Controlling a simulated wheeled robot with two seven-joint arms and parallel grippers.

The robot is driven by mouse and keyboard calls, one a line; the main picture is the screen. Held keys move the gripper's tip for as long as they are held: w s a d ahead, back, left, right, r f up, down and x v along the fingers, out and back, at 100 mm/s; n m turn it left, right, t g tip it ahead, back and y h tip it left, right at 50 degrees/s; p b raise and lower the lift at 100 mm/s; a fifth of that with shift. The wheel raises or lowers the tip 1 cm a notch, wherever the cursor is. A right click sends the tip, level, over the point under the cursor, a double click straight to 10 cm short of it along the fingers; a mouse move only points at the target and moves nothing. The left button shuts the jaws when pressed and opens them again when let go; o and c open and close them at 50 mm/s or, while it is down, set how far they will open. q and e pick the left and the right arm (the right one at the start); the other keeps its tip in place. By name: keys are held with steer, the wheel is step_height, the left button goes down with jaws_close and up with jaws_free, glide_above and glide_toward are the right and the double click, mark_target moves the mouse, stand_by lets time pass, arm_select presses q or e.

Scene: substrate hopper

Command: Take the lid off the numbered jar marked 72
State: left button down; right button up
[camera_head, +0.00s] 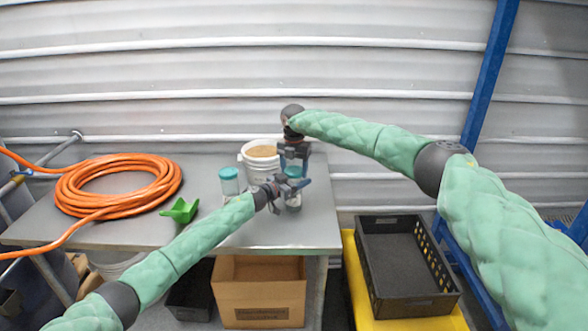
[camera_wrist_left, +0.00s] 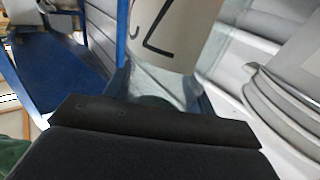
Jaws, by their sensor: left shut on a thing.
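A clear jar with a teal lid (camera_head: 293,171) stands upright on the grey table. My left gripper (camera_head: 291,187) is shut around this jar from the left side. In the left wrist view the jar (camera_wrist_left: 172,32) fills the top centre, with part of a black number on a pale label; the full number cannot be read. My right gripper (camera_head: 294,161) comes down from above at the lid; whether its fingers are shut on the lid is too small to tell. A second jar with a teal lid (camera_head: 229,173) stands to the left, its number unreadable.
A white bucket of brown substrate (camera_head: 246,163) stands just behind the jars. A green scoop (camera_head: 180,210) and a coiled orange hose (camera_head: 75,196) lie to the left. A black crate (camera_head: 449,300) sits on yellow at the right. A cardboard box (camera_head: 258,298) is under the table.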

steer(key=shift+c, duration=0.6)
steer(key=o, duration=1.1)
steer(key=shift+r, duration=2.3)
arm_select(q)
steer(key=shift+c, duration=2.1)
jaws_free()
